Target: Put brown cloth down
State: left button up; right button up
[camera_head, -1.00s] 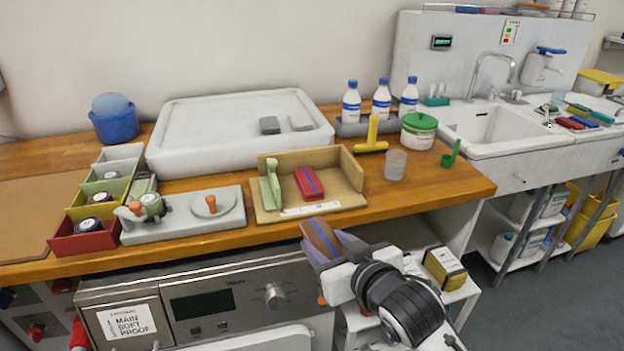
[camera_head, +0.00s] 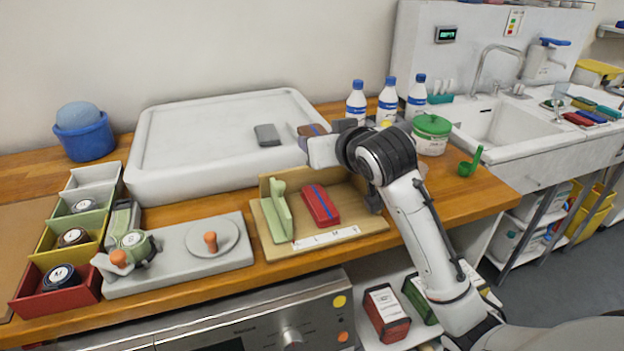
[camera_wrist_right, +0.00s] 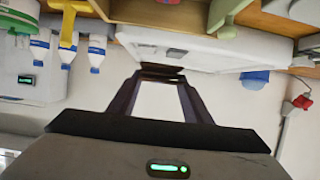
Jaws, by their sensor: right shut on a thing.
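The brown cloth (camera_head: 311,130) with a blue stripe is a small folded block in the jaws of my right gripper (camera_head: 306,142). My right arm reaches in from the right, and the cloth is at the right part of the big white tray (camera_head: 165,165). I cannot tell whether it touches the tray. In the right wrist view the fingers (camera_wrist_right: 160,72) close on a dark, edge-on piece, with the white tray (camera_wrist_right: 205,50) beyond. A grey block (camera_head: 267,135) lies in the tray, left of the gripper. My left gripper is not in view.
A wooden stand (camera_head: 345,232) with a red striped block (camera_head: 320,205) and a green piece (camera_head: 277,215) is in front. White bottles (camera_head: 356,100) and a green-lidded tub (camera_head: 431,135) stand right. Coloured bins (camera_head: 62,285) are at left. The tray's left half is clear.

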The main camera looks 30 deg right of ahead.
jog(key=f, duration=0.3)
jog(key=shift+s, duration=0.35)
jog(key=shift+w+f, duration=0.1)
jog(key=shift+f, duration=2.65)
jog(key=shift+f, duration=0.15)
jog(key=o, duration=1.1)
jog(key=shift+c, duration=0.2)
